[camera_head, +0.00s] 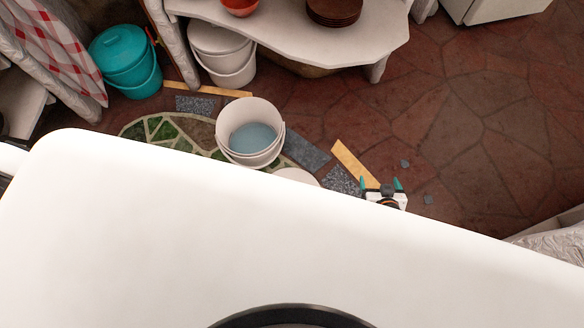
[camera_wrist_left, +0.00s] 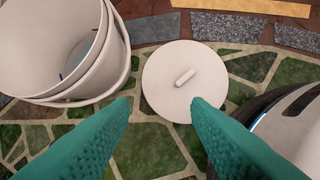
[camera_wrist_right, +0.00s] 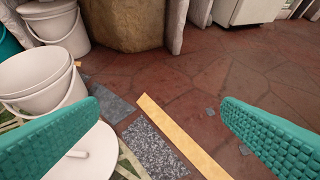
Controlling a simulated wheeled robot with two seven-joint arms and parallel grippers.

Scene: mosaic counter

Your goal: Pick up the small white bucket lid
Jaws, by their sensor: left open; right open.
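The small white bucket lid (camera_wrist_left: 172,88) is a round flat disc with a short bar handle on top. In the left wrist view it lies on the green mosaic floor beside the white bucket (camera_wrist_left: 60,45). My left gripper (camera_wrist_left: 160,104) is open, with its teal fingers pointing at the lid's near part. The right fingertip overlaps the lid in the picture; I cannot tell whether it touches. In the head view the lid (camera_head: 297,176) is partly hidden by my white body. My right gripper (camera_head: 384,185) is open and empty, to the right of the lid. The lid also shows in the right wrist view (camera_wrist_right: 98,150).
The open white bucket (camera_head: 265,158) stands close beside the lid. A teal lidded bucket (camera_head: 122,55) and a lidded white bucket (camera_head: 222,50) stand farther back, near a white table (camera_head: 330,42). Loose stone strips (camera_head: 355,162) lie on the floor. Red-brown floor at the right is mostly clear.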

